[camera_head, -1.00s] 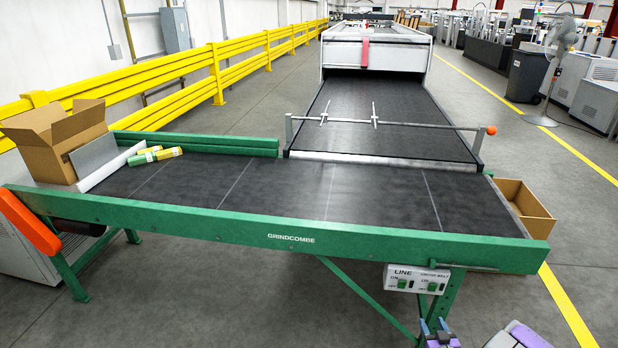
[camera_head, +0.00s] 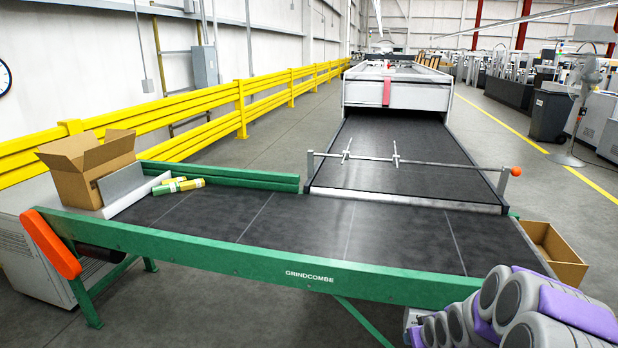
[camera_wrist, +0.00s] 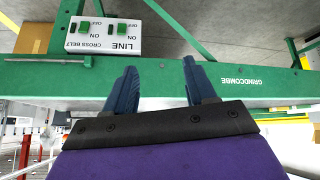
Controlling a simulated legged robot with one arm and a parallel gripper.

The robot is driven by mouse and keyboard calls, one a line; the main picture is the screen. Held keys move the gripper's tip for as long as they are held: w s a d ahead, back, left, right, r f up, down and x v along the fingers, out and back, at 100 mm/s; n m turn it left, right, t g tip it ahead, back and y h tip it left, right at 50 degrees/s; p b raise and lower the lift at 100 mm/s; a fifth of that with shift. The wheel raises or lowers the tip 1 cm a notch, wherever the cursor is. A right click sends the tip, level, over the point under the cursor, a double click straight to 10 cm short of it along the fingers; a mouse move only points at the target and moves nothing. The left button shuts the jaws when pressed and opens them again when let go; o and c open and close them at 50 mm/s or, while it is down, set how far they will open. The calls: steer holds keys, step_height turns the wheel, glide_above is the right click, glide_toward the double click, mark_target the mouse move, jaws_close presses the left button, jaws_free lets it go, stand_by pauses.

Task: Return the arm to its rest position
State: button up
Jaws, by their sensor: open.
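My arm, grey with purple covers, shows at the lower right of the head view. Its raised links hide the right end of the green conveyor frame (camera_head: 240,263) and most of the switch box there. In the wrist view my gripper (camera_wrist: 157,80) is open and empty. Its two blue fingers stand apart in front of the green rail (camera_wrist: 230,85). The view is upside down. The white switch box (camera_wrist: 103,36), marked LINE and CROSS BELT with two green switches, is above and left of the fingers. I cannot tell whether the fingers touch the rail.
An open cardboard box (camera_head: 85,165) and yellow-green rolled items (camera_head: 178,186) are at the conveyor's left end. Another open carton (camera_head: 555,253) stands right of the belt. A metal bar with an orange knob (camera_head: 516,172) crosses the feeder. Yellow railings (camera_head: 240,110) run along the left.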

steer(key=s+a+r+g, duration=0.3)
steer(key=s+a+r, duration=0.2)
steer(key=s, duration=0.8)
steer(key=s+a+r+g, duration=0.3)
steer(key=s+a+r, duration=0.2)
steer(key=s, duration=0.9)
steer(key=s+a+r+m+g, duration=0.1)
steer(key=s+a+r, duration=0.4)
steer(key=s, duration=0.8)
steer(key=shift+s+a+r+g, duration=0.2)
steer(key=shift+r+g, duration=0.65)
steer(key=shift+g, duration=0.05)
